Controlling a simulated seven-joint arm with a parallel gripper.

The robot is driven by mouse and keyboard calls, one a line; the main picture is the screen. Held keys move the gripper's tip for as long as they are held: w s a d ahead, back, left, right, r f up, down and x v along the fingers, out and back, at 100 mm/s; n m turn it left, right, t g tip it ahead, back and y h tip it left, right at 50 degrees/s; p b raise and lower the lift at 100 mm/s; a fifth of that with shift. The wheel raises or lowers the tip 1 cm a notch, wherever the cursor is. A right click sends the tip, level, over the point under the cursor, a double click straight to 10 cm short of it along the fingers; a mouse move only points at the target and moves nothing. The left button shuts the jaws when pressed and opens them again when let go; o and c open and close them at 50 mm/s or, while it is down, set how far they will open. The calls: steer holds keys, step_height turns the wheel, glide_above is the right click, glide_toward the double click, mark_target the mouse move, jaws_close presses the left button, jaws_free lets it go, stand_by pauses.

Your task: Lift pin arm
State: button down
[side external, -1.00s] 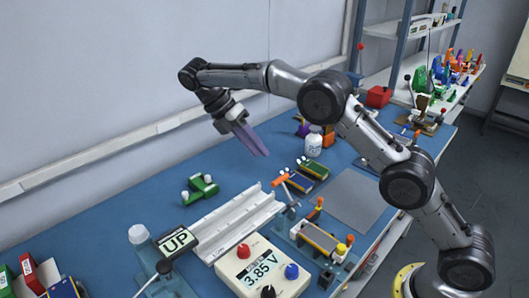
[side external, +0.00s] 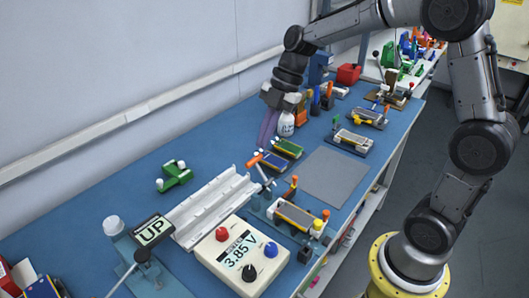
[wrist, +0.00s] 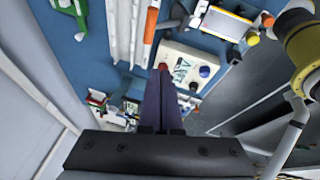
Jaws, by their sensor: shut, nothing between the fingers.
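An orange-ended lever, which looks like the pin arm (side external: 254,161), stands on a dark post beside the white channelled rail. Its orange end also shows in the wrist view (wrist: 151,24). I cannot tell how far it is raised. My gripper (side external: 263,146) has long purple fingers, pressed together and empty, pointing down behind the cells, above the bench. In the wrist view the shut fingers (wrist: 161,72) point toward the meter and the orange end, apart from the lever as far as I can tell. A fixture holding a flat cell (side external: 295,215) sits right of the lever.
A white meter reading 3.85 V (side external: 240,254) stands in front. An "UP" sign (side external: 155,230) is at its left. A green cell (side external: 288,147) and a white bottle (side external: 286,124) are near my fingers. A grey mat (side external: 340,175) lies bare on the right.

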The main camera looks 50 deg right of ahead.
steer(key=s+d+r+m+t, duration=0.3)
steer(key=s+d+r, duration=0.1)
steer(key=s+d, duration=0.15)
glide_toward(257, 157)
steer(key=s+a+f, duration=0.2)
steer(key=a+f, duration=0.2)
steer(key=shift+w+d+f+h, duration=0.15)
steer(key=shift+w+f, duration=0.2)
steer(key=shift+w, duration=0.15)
steer(key=shift+w+d+f+h, duration=0.15)
steer(key=shift+w+f, duration=0.2)
steer(key=shift+w, duration=0.1)
steer(key=shift+w+f, duration=0.3)
steer(key=shift+w, duration=0.5)
steer(key=shift+w+f, duration=0.1)
steer(key=shift+w, duration=1.15)
steer(key=shift+s, duration=0.1)
